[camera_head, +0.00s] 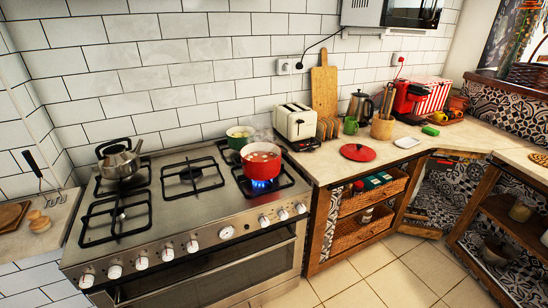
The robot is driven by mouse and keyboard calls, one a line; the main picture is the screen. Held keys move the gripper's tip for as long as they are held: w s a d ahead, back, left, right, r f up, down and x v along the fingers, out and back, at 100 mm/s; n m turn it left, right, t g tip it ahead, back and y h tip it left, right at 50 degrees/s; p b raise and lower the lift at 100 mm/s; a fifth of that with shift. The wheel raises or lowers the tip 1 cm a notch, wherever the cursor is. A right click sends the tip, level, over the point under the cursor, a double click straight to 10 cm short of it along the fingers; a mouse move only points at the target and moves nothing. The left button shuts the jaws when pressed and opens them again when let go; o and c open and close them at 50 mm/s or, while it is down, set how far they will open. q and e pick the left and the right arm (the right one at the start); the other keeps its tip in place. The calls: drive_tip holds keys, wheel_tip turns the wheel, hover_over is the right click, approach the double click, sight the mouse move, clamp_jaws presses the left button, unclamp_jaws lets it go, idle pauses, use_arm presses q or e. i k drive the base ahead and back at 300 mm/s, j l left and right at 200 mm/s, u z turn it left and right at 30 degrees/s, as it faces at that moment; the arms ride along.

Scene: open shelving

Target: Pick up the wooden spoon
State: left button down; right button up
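I cannot clearly make out a separate wooden spoon. A light brown holder (382,129) stands on the right counter with several dark, thin utensils (388,100) upright in it. They are too small to tell whether one is a wooden spoon. Neither of my grippers shows in the head view.
A stove (190,225) fills the middle, with a red pot (262,170) over a lit blue flame, a green pot (240,132) behind it and a kettle (118,160). A toaster (294,122), cutting board (324,90) and red lid (358,152) are on the right counter (335,168).

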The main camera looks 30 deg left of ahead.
sight(394, 91)
drive_tip(key=i+l+u, duration=0.15)
drive_tip(key=u, duration=0.7)
drive_tip(key=i+l+u, duration=0.15)
drive_tip(key=l, duration=0.2)
drive_tip(key=i+l+u, duration=0.15)
drive_tip(key=l, duration=0.25)
drive_tip(key=i+l+u, duration=0.1)
drive_tip(key=i+l, duration=0.15)
drive_tip(key=l, duration=0.15)
drive_tip(key=i+l+u, duration=0.15)
drive_tip(key=l, duration=0.3)
drive_tip(key=i+l+u, duration=0.15)
drive_tip(key=l, duration=0.25)
drive_tip(key=l+u, duration=0.15)
drive_tip(key=l, duration=0.3)
